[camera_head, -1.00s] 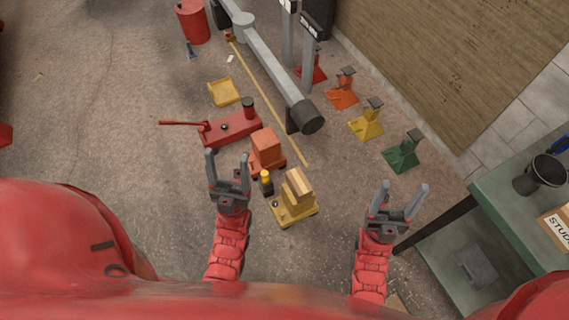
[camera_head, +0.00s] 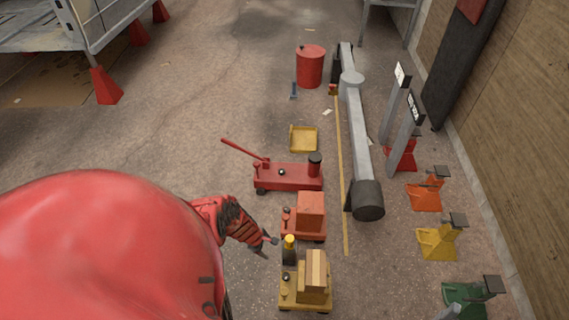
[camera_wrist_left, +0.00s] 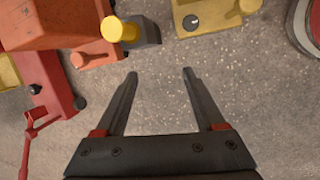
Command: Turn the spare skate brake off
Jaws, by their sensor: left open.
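Two low skates stand on the floor. The orange-red skate (camera_head: 291,229) carries an orange block (camera_head: 311,210); the yellow skate (camera_head: 291,299) carries wooden blocks (camera_head: 316,270). I cannot tell which is the spare one. A black knob (camera_head: 286,277) sits on the yellow skate and also shows in the left wrist view (camera_wrist_left: 190,22). A grey tip at the bottom edge may be my right gripper (camera_head: 449,312).
A red trolley jack (camera_head: 290,176) with a long handle stands behind the skates. A yellow tray (camera_head: 303,139), red drum (camera_head: 310,66), grey axle beam (camera_head: 358,120) and yellow strip (camera_head: 343,185) lie beyond. Coloured stands line the right.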

